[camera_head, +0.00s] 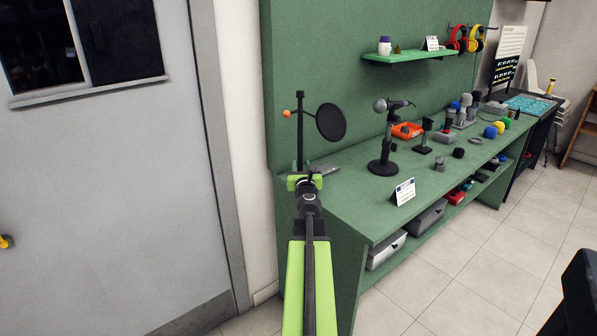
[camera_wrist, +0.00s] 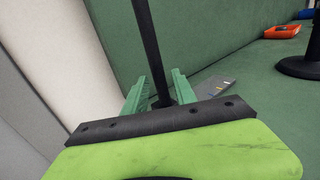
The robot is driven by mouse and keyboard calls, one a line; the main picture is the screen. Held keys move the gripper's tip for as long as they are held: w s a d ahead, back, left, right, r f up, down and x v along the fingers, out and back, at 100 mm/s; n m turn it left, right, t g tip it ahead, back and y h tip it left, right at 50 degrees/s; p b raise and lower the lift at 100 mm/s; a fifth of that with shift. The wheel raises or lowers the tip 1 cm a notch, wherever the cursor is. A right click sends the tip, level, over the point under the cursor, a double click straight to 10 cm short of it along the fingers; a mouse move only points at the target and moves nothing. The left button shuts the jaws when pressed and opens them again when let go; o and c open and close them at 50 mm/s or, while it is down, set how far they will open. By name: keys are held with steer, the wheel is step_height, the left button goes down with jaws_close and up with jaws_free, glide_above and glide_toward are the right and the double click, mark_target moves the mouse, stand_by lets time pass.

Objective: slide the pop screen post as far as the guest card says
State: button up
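The pop screen post (camera_head: 300,130) is a thin black upright at the table's near left end. It carries a round black screen (camera_head: 331,122) and an orange knob (camera_head: 287,113). My gripper (camera_head: 304,178) is low at the post. In the wrist view the post (camera_wrist: 148,45) stands between the two green fingers of my gripper (camera_wrist: 158,92), with gaps showing on both sides, so it looks open. The post's foot is hidden behind my gripper. A white card (camera_head: 403,191) stands at the table's front edge; its text is too small to read.
A grey flat piece with coloured marks (camera_wrist: 216,88) lies right of the post. A microphone on a stand (camera_head: 384,150) and an orange tray (camera_head: 407,131) are farther right. Another card (camera_head: 432,43) stands on the green shelf (camera_head: 408,57). The green wall panel rises behind.

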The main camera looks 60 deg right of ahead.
steer(key=shift+x, duration=0.85)
steer(key=shift+a+f, duration=0.1)
steer(key=shift+c, duration=1.2)
steer(key=shift+s, duration=0.2)
steer(key=shift+c, duration=1.3)
steer(key=shift+w, duration=0.1)
jaws_close()
steer(key=shift+s+d, duration=0.5)
steer(key=shift+d, duration=0.95)
steer(key=shift+s+d, duration=0.5)
steer(key=shift+d, duration=0.95)
steer(key=shift+s+d, duration=0.45)
steer(key=shift+d, duration=1)
steer(key=o, duration=0.7)
jaws_free()
